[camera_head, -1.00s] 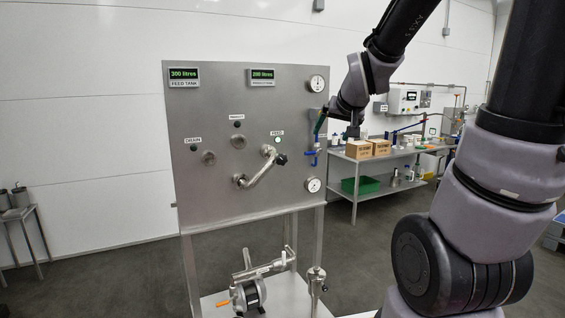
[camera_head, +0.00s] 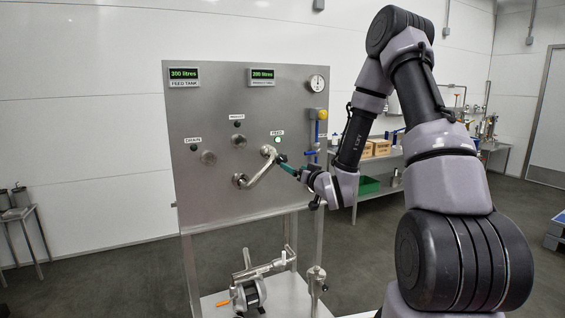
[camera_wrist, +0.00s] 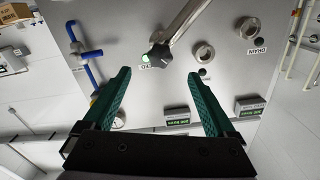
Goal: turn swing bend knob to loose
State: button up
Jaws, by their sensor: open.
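Contact is not visible.
Free ports marked DRAIN (camera_head: 209,158) and PRODUCT (camera_head: 239,141) lie to the left. Blue-handled piping (camera_head: 313,153) runs along the panel's right side, close to my arm. A pump (camera_head: 249,292) stands below.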

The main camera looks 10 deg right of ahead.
aim_at(283, 161)
jog(key=x, duration=1)
jog(key=shift+w, duration=0.25)
jog(key=c, duration=1.3)
